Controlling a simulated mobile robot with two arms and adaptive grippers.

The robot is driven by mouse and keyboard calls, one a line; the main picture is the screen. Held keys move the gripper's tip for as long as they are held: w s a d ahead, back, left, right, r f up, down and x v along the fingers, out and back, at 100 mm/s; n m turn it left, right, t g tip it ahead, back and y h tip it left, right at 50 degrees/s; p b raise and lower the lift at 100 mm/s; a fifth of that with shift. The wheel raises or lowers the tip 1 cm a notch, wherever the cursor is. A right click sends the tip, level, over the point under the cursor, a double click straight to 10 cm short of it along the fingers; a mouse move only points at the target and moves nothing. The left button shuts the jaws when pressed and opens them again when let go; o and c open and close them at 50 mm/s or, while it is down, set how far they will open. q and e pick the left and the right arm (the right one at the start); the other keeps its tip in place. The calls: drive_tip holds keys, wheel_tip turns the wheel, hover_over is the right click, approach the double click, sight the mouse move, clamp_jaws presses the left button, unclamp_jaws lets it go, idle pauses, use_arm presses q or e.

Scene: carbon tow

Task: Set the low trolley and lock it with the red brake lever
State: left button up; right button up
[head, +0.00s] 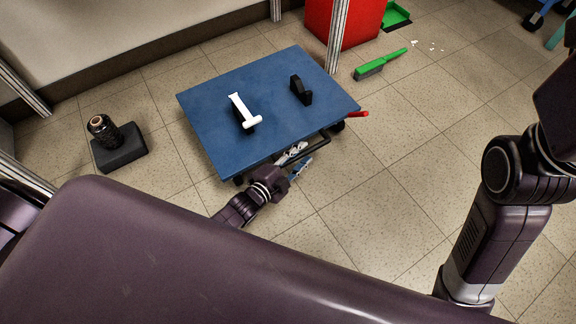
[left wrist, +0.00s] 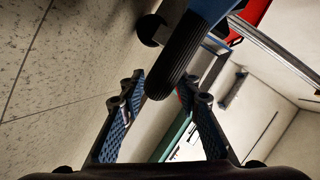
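The low trolley (head: 215,105) has a flat blue deck and stands on the tiled floor. Its red brake lever (head: 358,114) sticks out at the right corner. A black handle bar (head: 318,152) projects from the near right edge. My left gripper (head: 298,158) is at the near edge beside this bar. In the left wrist view the two fingers (left wrist: 163,100) are spread apart, with the rounded black bar (left wrist: 176,60) in front of the gap between them. I cannot tell whether they touch it. The right arm shows at the right, but its gripper is out of view.
On the deck are a white T-shaped piece (head: 240,106) in a black support and another black support (head: 301,90). A black spool (head: 102,131) stands on a dark block at left. Floor at right is clear.

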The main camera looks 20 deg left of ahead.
use_arm(q)
drive_tip(key=v, duration=1)
drive_tip(key=shift+s, duration=0.15)
